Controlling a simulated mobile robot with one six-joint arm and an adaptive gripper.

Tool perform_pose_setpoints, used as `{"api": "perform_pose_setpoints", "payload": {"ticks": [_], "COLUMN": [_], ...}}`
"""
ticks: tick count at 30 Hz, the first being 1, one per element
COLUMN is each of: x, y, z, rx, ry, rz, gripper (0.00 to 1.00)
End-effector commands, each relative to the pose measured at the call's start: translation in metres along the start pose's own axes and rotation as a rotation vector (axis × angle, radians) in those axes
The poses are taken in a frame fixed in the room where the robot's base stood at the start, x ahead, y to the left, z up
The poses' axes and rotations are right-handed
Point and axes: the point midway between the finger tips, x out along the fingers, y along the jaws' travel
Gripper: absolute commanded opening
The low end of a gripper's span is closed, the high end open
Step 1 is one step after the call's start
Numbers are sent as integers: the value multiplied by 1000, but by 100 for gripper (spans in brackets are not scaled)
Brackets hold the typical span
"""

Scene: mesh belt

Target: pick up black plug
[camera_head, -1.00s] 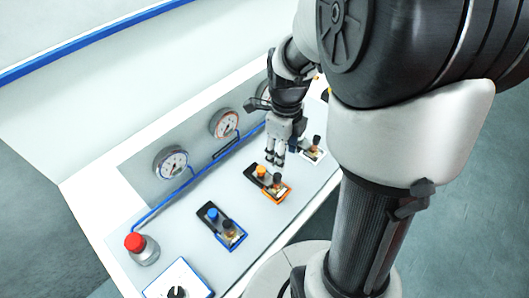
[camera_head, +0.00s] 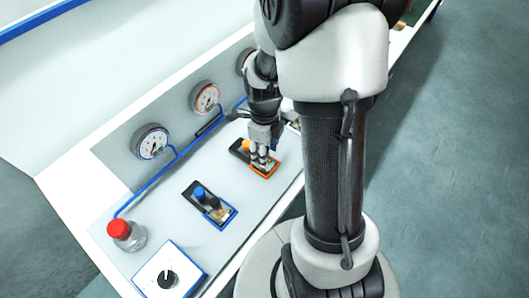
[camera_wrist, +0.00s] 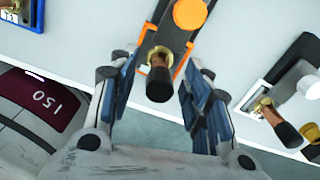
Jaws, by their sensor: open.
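The black plug (camera_wrist: 159,84) stands with its brass collar in the orange-framed black module (camera_wrist: 150,40), beside a round orange cap (camera_wrist: 190,14). In the wrist view it lies between the fingers of my gripper (camera_wrist: 160,100), which are open on either side and apart from it. In the head view my gripper (camera_head: 262,160) is down over the orange-framed module (camera_head: 268,172), and its fingers hide the plug there. The orange cap (camera_head: 244,146) shows just left of the fingers.
A blue-framed module (camera_head: 211,204) with a blue cap and a dark plug is nearer. A white-capped module (camera_wrist: 292,78) with another dark plug (camera_wrist: 287,134) is close right in the wrist view. Gauges (camera_head: 151,142), a red button (camera_head: 119,229) and a knob box (camera_head: 169,273) are on the bench.

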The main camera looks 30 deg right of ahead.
Motion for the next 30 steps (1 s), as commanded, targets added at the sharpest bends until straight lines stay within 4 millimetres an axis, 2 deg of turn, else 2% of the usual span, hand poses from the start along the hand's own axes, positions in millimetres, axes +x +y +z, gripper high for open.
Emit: {"api": "perform_pose_setpoints", "payload": {"ticks": [6,25,30], "x": [0,0,0], "y": [0,0,0], "z": [0,0,0], "rx": [0,0,0], "ry": [-1,-1,-1], "rz": [-1,-1,-1], "gripper": [43,1,1]}}
